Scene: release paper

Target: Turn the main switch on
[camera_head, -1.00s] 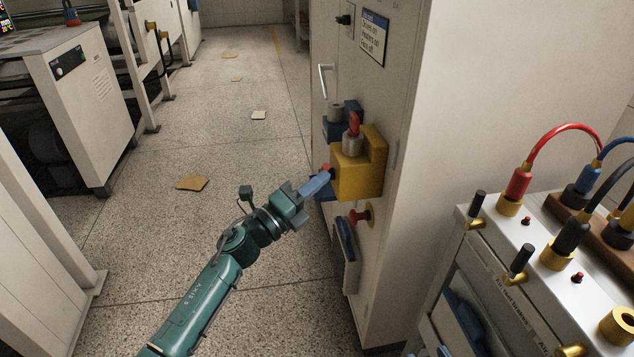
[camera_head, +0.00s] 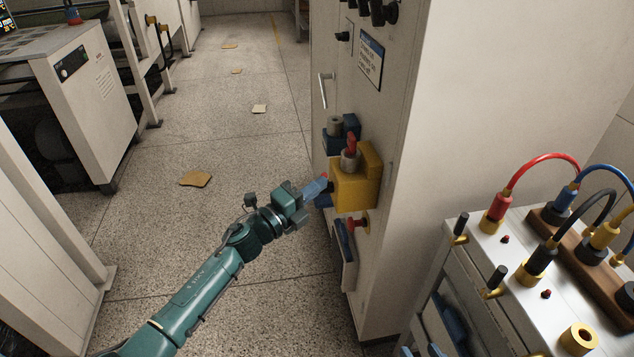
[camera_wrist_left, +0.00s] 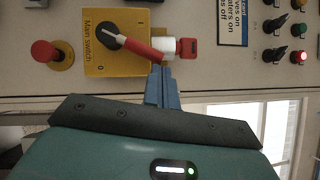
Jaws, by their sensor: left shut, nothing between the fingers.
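The main switch is a yellow box (camera_head: 356,192) on the cabinet's front panel. In the left wrist view the box (camera_wrist_left: 92,58) reads "Main switch" with marks 0 and I. Its lever has a black pivot end and a red arm (camera_wrist_left: 140,46) that slants toward my fingertips, between the two marks. A red key (camera_wrist_left: 187,46) sits in a metal cylinder on the box's side. My left gripper (camera_head: 318,187) is shut and empty, its blue fingertips (camera_wrist_left: 161,72) at the red lever's end; whether they touch cannot be told. My right gripper is out of view.
A red button (camera_head: 354,223) sits below the box. A cart (camera_head: 512,262) with cable plugs stands at the right. The cabinet wall (camera_head: 465,100) rises behind it. Floor to the left of my arm is clear except for flat scraps (camera_head: 195,179).

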